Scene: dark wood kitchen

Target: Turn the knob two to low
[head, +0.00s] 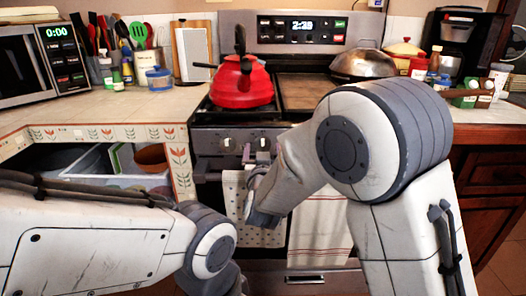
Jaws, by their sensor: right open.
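The stove (205,135) stands ahead with a row of knobs on its front panel. The leftmost knob (227,143) shows clearly. A second knob (264,143) sits to its right, partly covered by my right gripper. Any knobs farther right are hidden behind my right arm. My right gripper (254,156) is open, its two fingertips pointing up at the panel just below the second knob. Whether they touch it cannot be told. The knobs' settings are too small to read. My left arm comes in from the left, and its gripper is out of the frame.
A red kettle (242,84) stands on the left of the stovetop, and a domed metal pan (360,65) at the back right. Towels (322,222) hang on the oven front below the knobs. An open drawer (80,160) lies at the left under the counter.

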